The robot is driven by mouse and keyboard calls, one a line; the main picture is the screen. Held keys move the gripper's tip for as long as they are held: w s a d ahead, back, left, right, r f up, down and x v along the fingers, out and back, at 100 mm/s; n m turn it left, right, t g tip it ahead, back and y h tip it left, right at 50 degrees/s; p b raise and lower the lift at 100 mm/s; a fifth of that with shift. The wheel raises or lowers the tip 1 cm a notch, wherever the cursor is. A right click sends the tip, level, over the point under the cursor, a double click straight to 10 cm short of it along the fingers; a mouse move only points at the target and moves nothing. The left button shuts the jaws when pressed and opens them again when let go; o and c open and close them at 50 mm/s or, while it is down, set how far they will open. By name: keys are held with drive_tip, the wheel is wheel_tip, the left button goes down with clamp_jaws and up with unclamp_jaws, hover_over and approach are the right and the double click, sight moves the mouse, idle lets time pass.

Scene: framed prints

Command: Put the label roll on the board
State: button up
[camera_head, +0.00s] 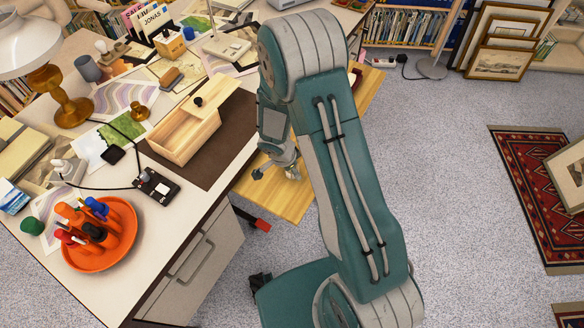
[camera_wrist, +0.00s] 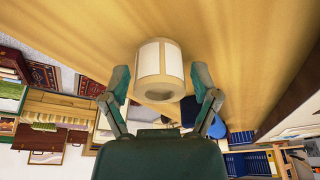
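The label roll (camera_wrist: 150,62) is a white cylinder with a dark hole in its near end. In the wrist view it shows against a pale wood surface, between the two fingers of my gripper (camera_wrist: 160,82). Gaps show on both sides, so the fingers are open and apart from it. In the head view my gripper (camera_head: 276,172) is low over a pale wood board (camera_head: 288,203) beside the desk; I cannot make out the roll there. A flat dark brown board (camera_head: 232,140) lies on the desk, partly under a wooden box.
The desk (camera_head: 105,295) stands left of my arm. It holds the wooden box (camera_head: 185,130), an orange tray (camera_head: 85,258) of pens and markers, and a brass lamp (camera_head: 62,95). Framed prints (camera_head: 500,62) lean at the back right.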

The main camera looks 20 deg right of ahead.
drive_tip(key=shift+r, duration=0.1)
idle(0.3)
drive_tip(key=shift+r, duration=0.35)
drive_tip(key=s+r+n+t+y, duration=0.1)
drive_tip(key=s+r+n, duration=0.25)
drive_tip(key=r, duration=1.05)
drive_tip(key=s+r+n+t, duration=0.1)
drive_tip(key=s+r+n, duration=0.25)
drive_tip(key=r, duration=1.05)
drive_tip(key=s+r+n+t+y, duration=0.2)
drive_tip(key=s+r+n, duration=0.5)
drive_tip(key=s, duration=0.5)
drive_tip(key=shift+s+r+n+t, duration=0.4)
drive_tip(key=shift+r, duration=0.55)
